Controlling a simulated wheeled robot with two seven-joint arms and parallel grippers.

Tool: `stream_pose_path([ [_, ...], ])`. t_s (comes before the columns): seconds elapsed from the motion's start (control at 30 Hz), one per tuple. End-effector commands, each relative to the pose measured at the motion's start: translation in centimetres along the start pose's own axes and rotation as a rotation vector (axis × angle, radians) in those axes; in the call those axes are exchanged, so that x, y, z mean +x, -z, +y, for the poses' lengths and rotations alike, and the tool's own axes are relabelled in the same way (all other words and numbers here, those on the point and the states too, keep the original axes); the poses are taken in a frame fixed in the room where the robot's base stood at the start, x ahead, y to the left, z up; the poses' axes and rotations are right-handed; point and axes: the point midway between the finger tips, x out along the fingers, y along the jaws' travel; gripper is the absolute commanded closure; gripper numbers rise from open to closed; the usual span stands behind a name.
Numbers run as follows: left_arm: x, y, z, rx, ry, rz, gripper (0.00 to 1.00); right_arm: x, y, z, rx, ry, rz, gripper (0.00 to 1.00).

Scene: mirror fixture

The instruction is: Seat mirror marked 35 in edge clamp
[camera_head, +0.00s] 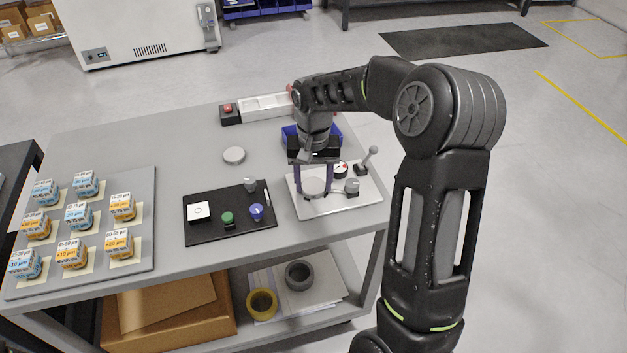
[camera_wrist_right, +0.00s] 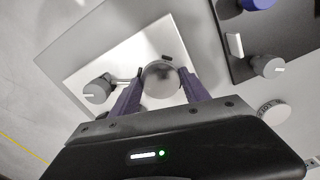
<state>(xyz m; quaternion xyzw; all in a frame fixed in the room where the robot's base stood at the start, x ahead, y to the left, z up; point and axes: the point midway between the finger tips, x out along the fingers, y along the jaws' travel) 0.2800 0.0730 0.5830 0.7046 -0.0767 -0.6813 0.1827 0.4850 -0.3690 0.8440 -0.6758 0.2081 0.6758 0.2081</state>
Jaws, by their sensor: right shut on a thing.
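My right gripper (camera_head: 315,180) points down over the pale fixture plate (camera_head: 349,204) at the table's right front. Its purple fingers are shut on a round silvery mirror (camera_head: 313,188), one finger on each side. In the right wrist view the mirror (camera_wrist_right: 160,79) sits between the fingertips, over or at the plate (camera_wrist_right: 110,57). No marking is readable on it. A grey knob (camera_wrist_right: 97,91) stands on the plate beside it. I cannot tell whether the mirror rests in the edge clamp, since fingers and mirror hide the contact. My left gripper is out of view.
A second round disc (camera_head: 234,155) lies on the table, with unreadable lettering on its edge (camera_wrist_right: 272,110). A black mat (camera_head: 240,228) holds a white block and several knobs. A grey board (camera_head: 148,190) with several labelled boxes lies left. A blue bin (camera_head: 291,134) stands behind my gripper.

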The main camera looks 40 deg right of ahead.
Motion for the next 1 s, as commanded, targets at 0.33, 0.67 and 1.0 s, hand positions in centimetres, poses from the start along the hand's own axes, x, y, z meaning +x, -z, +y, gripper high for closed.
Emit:
stream_pose_path([
  [0.33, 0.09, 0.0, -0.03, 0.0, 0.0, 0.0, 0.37, 0.23, -0.04, -0.02, 0.0, 0.0, -0.001, 0.91],
  [0.67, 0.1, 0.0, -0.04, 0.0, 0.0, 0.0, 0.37, 0.34, -0.09, 0.11, 0.001, -0.002, -0.004, 0.25],
  [1.0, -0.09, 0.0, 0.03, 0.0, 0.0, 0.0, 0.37, 0.18, -0.12, 0.33, 0.002, -0.006, -0.006, 0.21],
])
